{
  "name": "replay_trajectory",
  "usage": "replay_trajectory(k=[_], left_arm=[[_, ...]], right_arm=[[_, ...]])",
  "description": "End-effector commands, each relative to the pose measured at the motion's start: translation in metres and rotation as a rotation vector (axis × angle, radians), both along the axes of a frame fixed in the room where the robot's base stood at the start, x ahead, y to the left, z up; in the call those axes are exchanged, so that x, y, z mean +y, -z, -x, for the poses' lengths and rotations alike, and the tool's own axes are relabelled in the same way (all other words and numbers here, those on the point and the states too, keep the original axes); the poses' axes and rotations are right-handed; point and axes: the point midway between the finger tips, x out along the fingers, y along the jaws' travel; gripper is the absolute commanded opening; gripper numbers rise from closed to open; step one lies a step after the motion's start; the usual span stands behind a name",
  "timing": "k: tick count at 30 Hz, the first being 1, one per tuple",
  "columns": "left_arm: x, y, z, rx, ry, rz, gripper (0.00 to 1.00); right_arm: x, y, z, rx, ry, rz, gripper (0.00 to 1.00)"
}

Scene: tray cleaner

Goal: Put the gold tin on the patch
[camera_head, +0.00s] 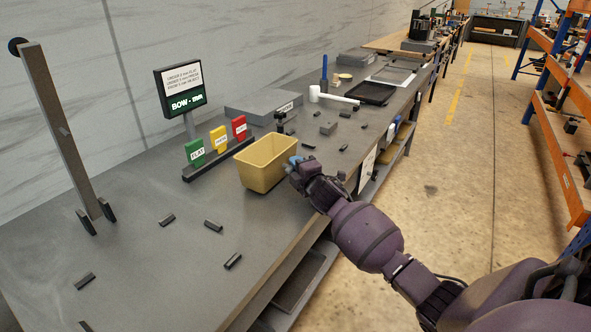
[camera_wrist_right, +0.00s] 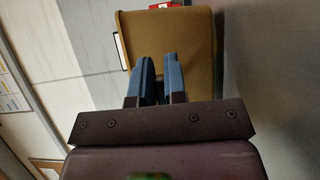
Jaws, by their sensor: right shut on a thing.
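The gold tin (camera_head: 258,173) is an open, box-shaped yellow tin on or just above the grey bench, in front of the coloured signs. I cannot tell whether its base touches the bench. My right gripper (camera_head: 295,161) is at the tin's right side, its blue fingers shut on the tin's wall. In the right wrist view the fingers (camera_wrist_right: 159,78) lie close together against the tin (camera_wrist_right: 192,45). I cannot make out a patch clearly. My left gripper is not in view.
Green, yellow and red signs (camera_head: 218,139) stand behind the tin, near a lit display (camera_head: 183,90). An upright post (camera_head: 62,130) stands at left. Small black blocks (camera_head: 213,225) are scattered over the bench. A white-headed mallet (camera_head: 333,96) and black tray (camera_head: 371,93) lie farther back.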

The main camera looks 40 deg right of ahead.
Motion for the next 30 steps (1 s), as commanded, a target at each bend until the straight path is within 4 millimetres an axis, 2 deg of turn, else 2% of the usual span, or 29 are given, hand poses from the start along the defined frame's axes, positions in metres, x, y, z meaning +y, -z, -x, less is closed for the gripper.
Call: replay_trajectory(k=[2,7,14,15,19,30], left_arm=[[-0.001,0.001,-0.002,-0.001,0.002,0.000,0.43],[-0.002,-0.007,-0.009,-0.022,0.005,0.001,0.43],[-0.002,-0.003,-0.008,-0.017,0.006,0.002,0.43],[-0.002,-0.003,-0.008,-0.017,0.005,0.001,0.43],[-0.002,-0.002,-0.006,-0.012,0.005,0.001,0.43],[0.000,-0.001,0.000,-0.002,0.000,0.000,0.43]], right_arm=[[0.000,0.009,0.000,0.001,0.000,-0.002,0.00],[0.000,0.007,0.000,-0.003,-0.001,-0.001,0.00],[0.000,0.012,0.000,-0.002,-0.001,-0.001,0.00],[0.000,0.012,0.000,0.000,0.000,0.000,0.17],[0.000,0.011,0.000,-0.001,0.000,0.000,0.37],[0.000,0.007,0.001,-0.002,0.000,0.000,0.38]])
